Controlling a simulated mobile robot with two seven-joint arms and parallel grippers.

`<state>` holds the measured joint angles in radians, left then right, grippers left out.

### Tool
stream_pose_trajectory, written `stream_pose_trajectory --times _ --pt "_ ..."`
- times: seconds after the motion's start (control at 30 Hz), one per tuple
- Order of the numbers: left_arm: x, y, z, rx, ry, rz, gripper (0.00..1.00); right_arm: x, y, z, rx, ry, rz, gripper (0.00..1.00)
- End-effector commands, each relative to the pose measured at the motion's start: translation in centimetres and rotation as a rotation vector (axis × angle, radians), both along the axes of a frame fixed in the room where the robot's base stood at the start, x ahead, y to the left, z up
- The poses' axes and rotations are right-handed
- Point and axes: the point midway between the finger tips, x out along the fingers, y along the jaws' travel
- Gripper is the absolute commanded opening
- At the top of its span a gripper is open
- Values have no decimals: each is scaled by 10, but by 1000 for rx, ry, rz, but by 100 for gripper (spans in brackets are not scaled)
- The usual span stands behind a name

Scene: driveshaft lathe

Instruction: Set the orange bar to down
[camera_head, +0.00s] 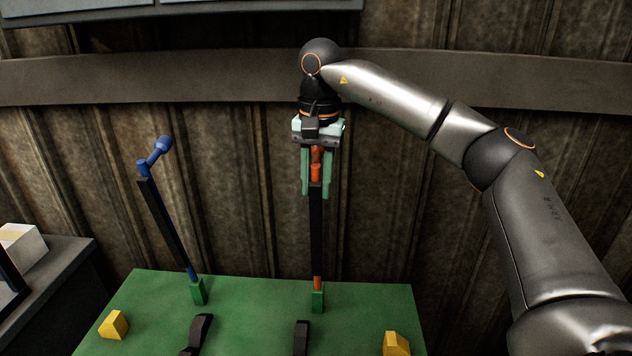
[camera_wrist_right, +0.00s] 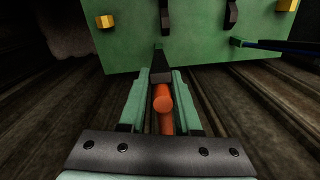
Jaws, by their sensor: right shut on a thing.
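The orange bar (camera_head: 317,283) stands upright from a green block at the back edge of the green board (camera_head: 250,310). Its long middle is black, and its orange top sits between the fingers of my right gripper (camera_head: 317,188). The right gripper points down from above and is shut on the bar's upper end. In the right wrist view the orange end (camera_wrist_right: 164,108) lies between the two green fingers (camera_wrist_right: 158,95), with the black part reaching toward the green board (camera_wrist_right: 190,45). My left gripper is not in view.
A blue bar (camera_head: 165,225) with a bent blue tip stands to the left, leaning left. Yellow blocks (camera_head: 114,325) (camera_head: 396,343) and black curved pieces (camera_head: 301,338) are on the board. A dark table with a white box (camera_head: 22,245) is at far left. A corrugated wall stands behind.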

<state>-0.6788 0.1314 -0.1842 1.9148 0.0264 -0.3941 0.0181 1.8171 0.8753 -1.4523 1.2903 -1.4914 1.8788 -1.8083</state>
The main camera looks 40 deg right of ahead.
Motion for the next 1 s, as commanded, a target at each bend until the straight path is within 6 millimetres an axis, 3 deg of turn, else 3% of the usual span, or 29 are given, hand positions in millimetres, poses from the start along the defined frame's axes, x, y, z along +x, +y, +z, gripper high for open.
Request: stream_pose_trajectory --times 0.47,0.67,1.0 --pt "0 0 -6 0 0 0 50 -1 6 0 -3 -24 4 0" --pt "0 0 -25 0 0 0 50 -14 17 -7 -34 -61 7 0" --pt "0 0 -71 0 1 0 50 -55 51 -28 -133 -180 12 0"
